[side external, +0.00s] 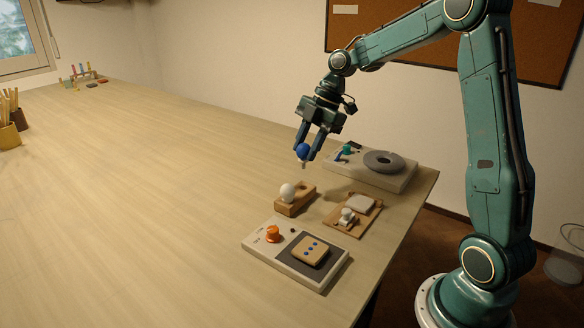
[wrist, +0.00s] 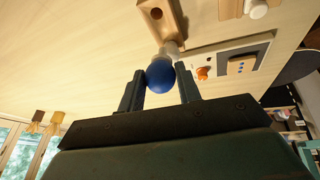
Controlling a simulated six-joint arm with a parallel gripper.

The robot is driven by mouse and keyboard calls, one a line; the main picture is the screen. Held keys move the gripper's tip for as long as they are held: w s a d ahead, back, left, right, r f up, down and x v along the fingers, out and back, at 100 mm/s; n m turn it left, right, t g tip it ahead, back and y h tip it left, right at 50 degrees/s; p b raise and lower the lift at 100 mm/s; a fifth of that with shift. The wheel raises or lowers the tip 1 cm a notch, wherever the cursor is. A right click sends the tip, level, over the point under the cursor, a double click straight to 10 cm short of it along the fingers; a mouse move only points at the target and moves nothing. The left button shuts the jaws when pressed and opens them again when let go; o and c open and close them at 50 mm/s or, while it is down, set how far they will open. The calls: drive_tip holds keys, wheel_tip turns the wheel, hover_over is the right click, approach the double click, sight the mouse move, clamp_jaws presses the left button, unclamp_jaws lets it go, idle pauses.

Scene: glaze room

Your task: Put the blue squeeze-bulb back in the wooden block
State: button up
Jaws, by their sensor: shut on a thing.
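The blue squeeze-bulb (side external: 302,150) is between the fingers of my gripper (side external: 306,154), which is shut on it. A pale brown tip points down below the bulb. In the wrist view the bulb (wrist: 160,79) sits between the two fingertips (wrist: 162,74). The wooden block (side external: 298,204) lies on the table below and slightly left of the gripper, clear of the bulb. A white bulb (side external: 288,191) stands at its near left end. The wrist view shows a dark hole in the block (wrist: 173,25); the white bulb there is partly hidden behind the blue one.
A grey device with an orange knob (side external: 273,234) and a tan pad lies in front of the block. A wooden board with white parts (side external: 360,203) is to the right. A unit with a dark disc (side external: 384,161) stands behind.

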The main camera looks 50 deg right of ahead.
drive_tip(key=shift+w+d+f, duration=0.15)
drive_tip(key=shift+w+d, duration=0.25)
drive_tip(key=shift+d, duration=0.4)
drive_tip(key=shift+f, duration=0.25)
drive_tip(key=shift+f, duration=0.7)
drive_tip(key=shift+f, duration=0.5)
drive_tip(key=shift+f, duration=1.3)
drive_tip(key=shift+f, duration=0.25)
drive_tip(key=shift+f, duration=0.9)
drive_tip(key=shift+f, duration=0.2)
